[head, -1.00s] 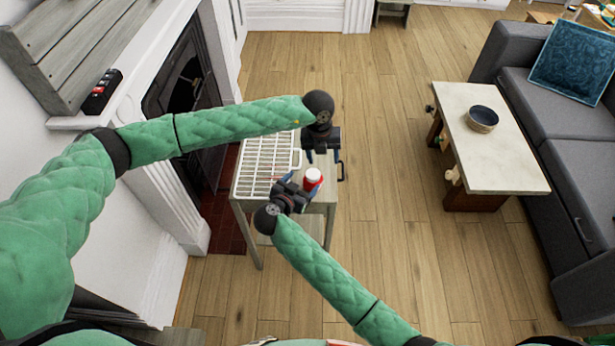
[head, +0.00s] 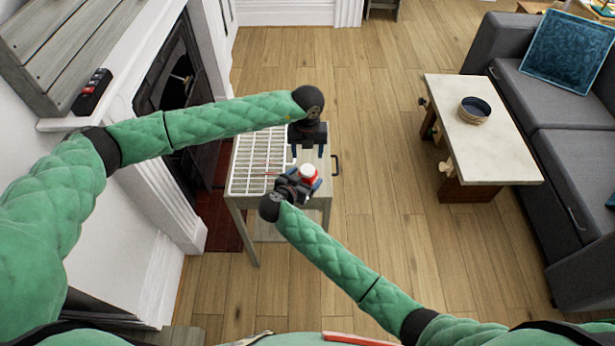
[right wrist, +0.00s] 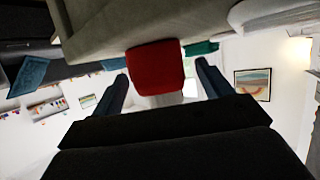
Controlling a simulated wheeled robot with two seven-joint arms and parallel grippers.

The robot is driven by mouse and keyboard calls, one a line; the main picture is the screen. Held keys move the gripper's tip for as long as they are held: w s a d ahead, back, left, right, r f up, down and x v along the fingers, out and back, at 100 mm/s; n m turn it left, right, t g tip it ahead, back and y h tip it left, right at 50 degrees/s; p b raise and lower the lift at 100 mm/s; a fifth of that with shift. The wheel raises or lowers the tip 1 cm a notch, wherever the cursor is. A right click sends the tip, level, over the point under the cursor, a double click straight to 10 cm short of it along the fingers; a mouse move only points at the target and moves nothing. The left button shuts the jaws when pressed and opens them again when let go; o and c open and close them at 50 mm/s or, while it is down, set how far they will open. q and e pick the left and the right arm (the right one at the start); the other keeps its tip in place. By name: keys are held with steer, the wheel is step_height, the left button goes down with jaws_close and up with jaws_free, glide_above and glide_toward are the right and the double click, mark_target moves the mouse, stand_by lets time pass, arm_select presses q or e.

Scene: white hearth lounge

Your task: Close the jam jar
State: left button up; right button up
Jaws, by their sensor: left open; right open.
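The jam jar (head: 309,178) is red with a white top and stands upright near the right edge of a small grey side table. In the right wrist view, which is upside down, its red body (right wrist: 156,68) shows with a pale part below it. I cannot tell whether the white top is loose or fastened. My right gripper (head: 306,180) is open, with its blue fingers on either side of the jar. My left gripper (head: 307,152) is open, points down just behind the jar and seems empty.
A white wire rack (head: 257,160) covers the left part of the side table (head: 238,203). The fireplace stands close on the left. A low table (head: 490,140) with a dark bowl (head: 475,110) and a grey sofa (head: 560,150) stand right, across open floor.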

steer(key=shift+x, duration=1.5)
steer(key=shift+c, duration=0.5)
